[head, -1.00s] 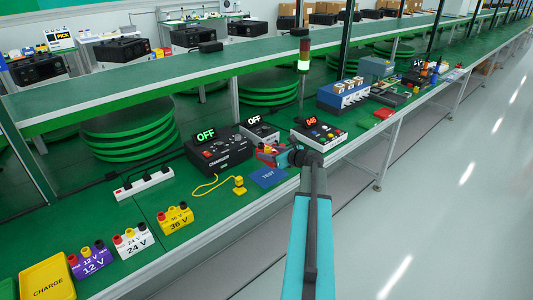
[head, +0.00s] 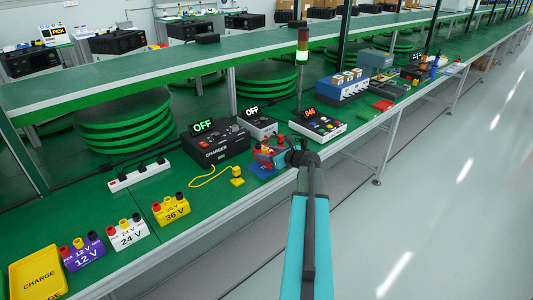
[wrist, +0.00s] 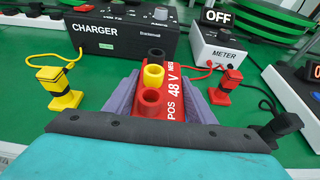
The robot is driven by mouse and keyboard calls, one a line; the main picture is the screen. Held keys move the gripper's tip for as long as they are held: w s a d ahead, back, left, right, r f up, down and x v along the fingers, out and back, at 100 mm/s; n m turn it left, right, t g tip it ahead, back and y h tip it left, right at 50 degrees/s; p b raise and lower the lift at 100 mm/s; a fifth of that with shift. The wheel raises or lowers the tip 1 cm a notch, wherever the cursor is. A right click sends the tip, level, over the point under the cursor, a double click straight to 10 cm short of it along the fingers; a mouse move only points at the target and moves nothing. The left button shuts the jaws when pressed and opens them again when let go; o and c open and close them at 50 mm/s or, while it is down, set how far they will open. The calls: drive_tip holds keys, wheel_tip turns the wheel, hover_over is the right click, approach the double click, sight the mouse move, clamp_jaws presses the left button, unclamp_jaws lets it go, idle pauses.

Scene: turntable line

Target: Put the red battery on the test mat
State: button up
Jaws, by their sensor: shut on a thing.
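The red battery (wrist: 172,112), marked 48 V, stands upright between the purple-grey pads of my gripper (wrist: 160,104) in the wrist view. It has red, yellow and black terminals on top. My gripper is shut on it. In the head view the red battery (head: 265,153) is at the end of my arm, over the blue test mat (head: 259,171). The battery and gripper cover much of the mat. I cannot tell whether the battery's base touches it.
The black charger (head: 219,147), reading OFF, and the white meter (head: 258,128) stand behind the mat. A yellow plug (head: 237,176) on a cable lies left of it, a red plug (wrist: 226,88) right of it. The 36 V battery (head: 171,210) and other batteries stand front left.

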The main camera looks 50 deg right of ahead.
drive_tip(key=shift+f+b, duration=0.5)
drive_tip(key=shift+f, duration=0.3)
drive_tip(key=shift+f, duration=0.5)
idle(0.4)
drive_tip(key=o, duration=1.8)
drive_tip(key=shift+f, duration=0.15)
drive_tip(key=shift+s, duration=0.1)
drive_tip(key=b+v, duration=0.1)
drive_tip(key=v, duration=1.2)
drive_tip(key=shift+s+r, duration=0.25)
drive_tip(key=shift+s, duration=0.05)
